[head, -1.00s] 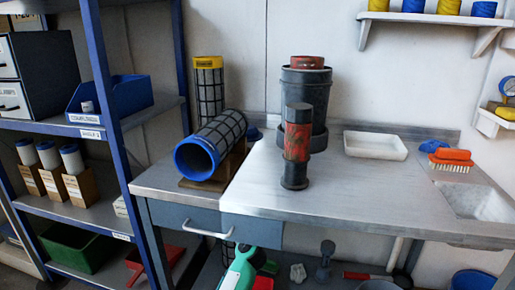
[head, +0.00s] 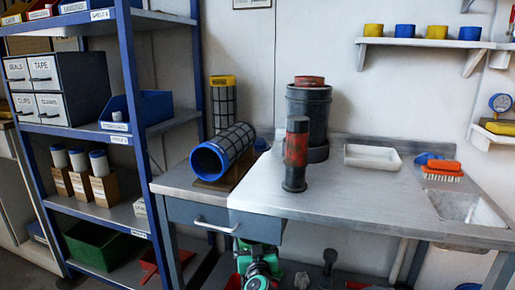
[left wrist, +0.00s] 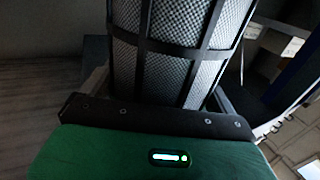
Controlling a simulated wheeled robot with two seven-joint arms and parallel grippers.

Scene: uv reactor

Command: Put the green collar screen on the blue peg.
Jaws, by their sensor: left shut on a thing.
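My left gripper (left wrist: 162,95) shows in the left wrist view, shut around a cylindrical screen (left wrist: 170,55) with pale grey mesh and a black frame. The held screen's ends lie outside the view or behind the gripper, so its collar colour is not seen. The held screen does not show in the head view. Green and dark parts of my arm show at the bottom of the head view. No green collar shows. I cannot make out a blue peg for certain; blue cups (head: 405,30) stand among yellow ones on the wall shelf. My right gripper is not in view.
A blue-collared screen (head: 222,150) lies on a cradle on the bench (head: 350,200). A yellow-collared screen (head: 223,103) stands behind it. A black canister (head: 310,115) and red-black cylinder (head: 296,155) stand nearby. The bench's front middle is clear. Blue-framed shelving (head: 138,120) stands left.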

